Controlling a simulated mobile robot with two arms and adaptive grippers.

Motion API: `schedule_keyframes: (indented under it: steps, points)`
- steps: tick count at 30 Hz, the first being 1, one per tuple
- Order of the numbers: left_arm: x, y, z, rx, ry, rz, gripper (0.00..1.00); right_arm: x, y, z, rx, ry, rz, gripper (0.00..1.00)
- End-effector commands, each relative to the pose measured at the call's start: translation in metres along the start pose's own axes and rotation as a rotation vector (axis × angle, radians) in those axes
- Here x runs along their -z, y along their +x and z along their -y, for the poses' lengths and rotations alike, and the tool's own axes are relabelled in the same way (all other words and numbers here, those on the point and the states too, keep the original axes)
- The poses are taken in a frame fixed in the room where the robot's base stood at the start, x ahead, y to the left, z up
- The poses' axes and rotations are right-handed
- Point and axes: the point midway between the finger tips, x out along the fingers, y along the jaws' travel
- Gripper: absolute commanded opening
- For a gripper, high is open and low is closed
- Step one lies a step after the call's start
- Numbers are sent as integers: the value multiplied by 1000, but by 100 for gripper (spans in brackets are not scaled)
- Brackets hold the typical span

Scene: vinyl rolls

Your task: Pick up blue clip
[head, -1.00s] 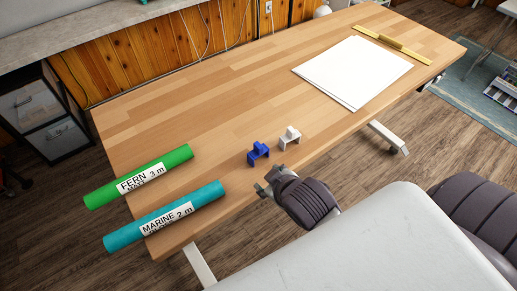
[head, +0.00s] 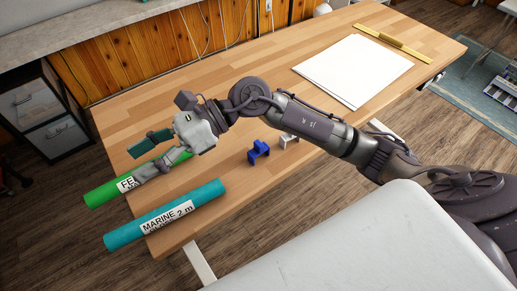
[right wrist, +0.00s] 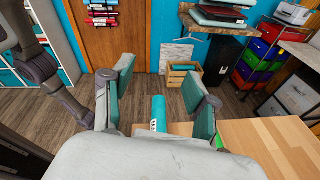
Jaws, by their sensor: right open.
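The blue clip (head: 258,152) stands on the wooden table near its front edge in the head view. My right gripper (head: 151,158) is open and empty, above the green roll at the left end of the table, well to the left of the clip. Its two spread fingers also show in the right wrist view (right wrist: 160,108), with the blue clip out of that view. My right arm passes behind and above the blue clip in the picture without covering it. My left gripper is not in view.
A white clip (head: 291,141), partly hidden by my arm, stands right of the blue one. The green FERN roll (head: 105,196) and teal MARINE roll (head: 208,194) lie at left, overhanging the table (head: 225,90). White sheets (head: 352,70) and a yellow ruler (head: 410,50) lie farther right.

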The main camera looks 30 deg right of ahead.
Motion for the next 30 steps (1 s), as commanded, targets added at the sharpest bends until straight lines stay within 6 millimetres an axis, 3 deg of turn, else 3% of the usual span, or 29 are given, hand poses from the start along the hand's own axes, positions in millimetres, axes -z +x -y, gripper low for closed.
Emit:
schedule_keyframes:
  steps: [3, 6, 12, 15, 19, 30]
  points:
    - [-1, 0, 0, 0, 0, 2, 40, 55, -35, 27, 9, -201, -425, 58]
    - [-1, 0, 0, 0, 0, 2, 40, 89, -87, 52, 22, -293, -755, 58]
    - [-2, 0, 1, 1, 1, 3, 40, 108, -190, 81, 53, -321, -1222, 58]
    - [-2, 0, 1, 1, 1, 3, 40, 107, -219, 84, 60, -306, -1337, 58]
    - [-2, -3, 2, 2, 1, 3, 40, 115, -232, 86, 60, -290, -1393, 58]
    - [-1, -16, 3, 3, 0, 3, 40, 178, -219, 100, 58, -290, -1391, 58]
